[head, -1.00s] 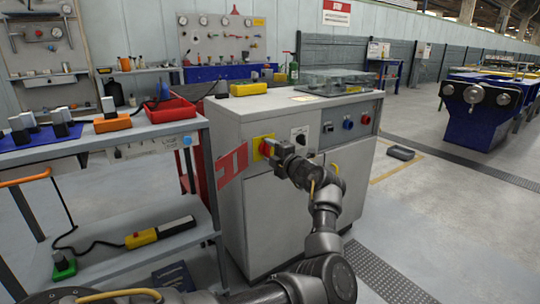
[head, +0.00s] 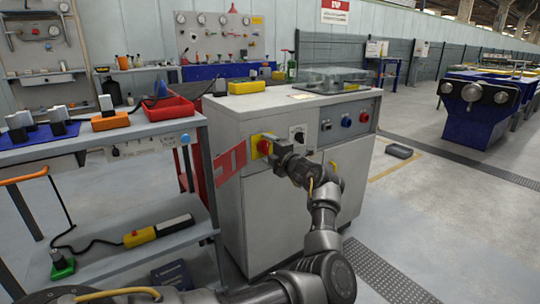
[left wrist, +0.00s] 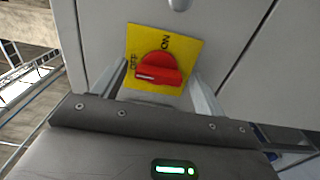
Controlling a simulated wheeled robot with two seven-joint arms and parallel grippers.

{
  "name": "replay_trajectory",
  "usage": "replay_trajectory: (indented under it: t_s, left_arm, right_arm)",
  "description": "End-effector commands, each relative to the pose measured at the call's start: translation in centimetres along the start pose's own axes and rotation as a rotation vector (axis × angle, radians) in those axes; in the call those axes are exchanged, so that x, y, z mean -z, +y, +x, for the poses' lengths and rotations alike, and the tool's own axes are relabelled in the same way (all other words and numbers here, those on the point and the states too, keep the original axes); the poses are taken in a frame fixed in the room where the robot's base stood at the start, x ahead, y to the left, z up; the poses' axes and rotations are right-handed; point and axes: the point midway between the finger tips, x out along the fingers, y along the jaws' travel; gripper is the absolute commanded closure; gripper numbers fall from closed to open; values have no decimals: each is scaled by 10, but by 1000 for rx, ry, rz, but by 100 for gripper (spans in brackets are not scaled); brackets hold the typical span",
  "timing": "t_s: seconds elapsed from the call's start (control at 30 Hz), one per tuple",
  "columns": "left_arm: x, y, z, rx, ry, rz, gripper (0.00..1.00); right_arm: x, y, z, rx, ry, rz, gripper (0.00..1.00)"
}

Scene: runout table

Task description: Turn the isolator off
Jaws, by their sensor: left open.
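The isolator is a red rotary knob (head: 264,147) on a yellow plate, on the upper front of the grey cabinet (head: 240,215). In the left wrist view the red knob (left wrist: 158,70) sits in the middle of the yellow plate (left wrist: 185,48), which is marked OFF at left and ON at upper right. The knob's grip lies roughly crosswise there, with a pale mark towards its left end, on the OFF side. My left gripper (head: 280,155) is open just in front of the knob, its fingers on either side; contact cannot be told. My right gripper is not in view.
A black selector switch (head: 298,134), a blue knob (head: 347,121) and a red knob (head: 364,117) are on the same cabinet front. A workbench with a red tray (head: 168,107) stands close at left. The floor at right is mostly clear.

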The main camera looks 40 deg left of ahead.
Motion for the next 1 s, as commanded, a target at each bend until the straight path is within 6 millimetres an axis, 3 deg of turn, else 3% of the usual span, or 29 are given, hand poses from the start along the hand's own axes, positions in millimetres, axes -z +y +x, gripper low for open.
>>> replay_trajectory:
  t_s: [0.27, 0.43, 1.0]
  left_arm:
    - [0, 2, 0, -2, -1, 22, 28]
    - [0, 7, 0, -4, 0, 196, 28]
    - [0, 8, 1, -5, 3, 1479, 28]
  right_arm:
    - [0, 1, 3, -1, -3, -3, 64]
    - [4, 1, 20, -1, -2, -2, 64]
    - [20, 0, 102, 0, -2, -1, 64]
